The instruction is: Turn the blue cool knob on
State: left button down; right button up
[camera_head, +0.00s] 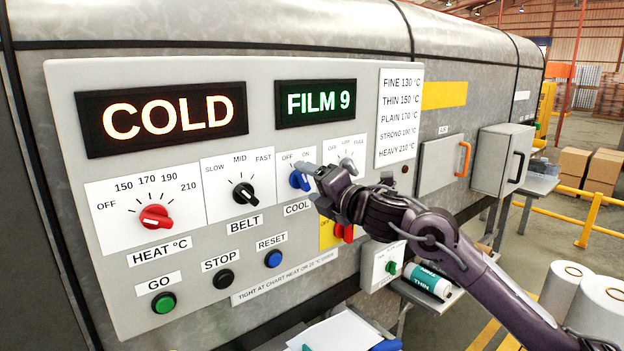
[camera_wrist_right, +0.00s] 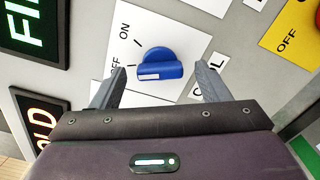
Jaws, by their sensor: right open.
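The blue COOL knob (camera_head: 299,180) is on the control panel, under OFF and ON labels. In the right wrist view the knob (camera_wrist_right: 160,64) has a raised bar whose white mark lies toward the OFF label. My right gripper (camera_head: 309,173) is right at the knob and partly covers its dial plate in the head view. In the wrist view its two fingers (camera_wrist_right: 160,82) are open, one on each side of the knob, with gaps between fingers and knob. My left gripper is not in view.
The panel (camera_head: 220,230) also holds a red HEAT knob (camera_head: 156,217), a black BELT knob (camera_head: 244,193), several buttons and a red switch (camera_head: 344,233) on yellow just below my gripper. Lit displays read COLD (camera_head: 168,117) and FILM 9 (camera_head: 315,103).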

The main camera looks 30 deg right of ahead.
jog(key=shift+a, duration=0.1)
jog(key=shift+c, duration=0.4)
jog(key=c, duration=0.9)
jog(key=shift+m, duration=1.3)
jog(key=m, duration=0.2)
jog(key=shift+m, duration=0.3)
jog(key=shift+f+m+p, duration=0.15)
jog(key=shift+m+p, duration=0.7)
jog(key=shift+m, duration=1.45)
jog(key=o, duration=1)
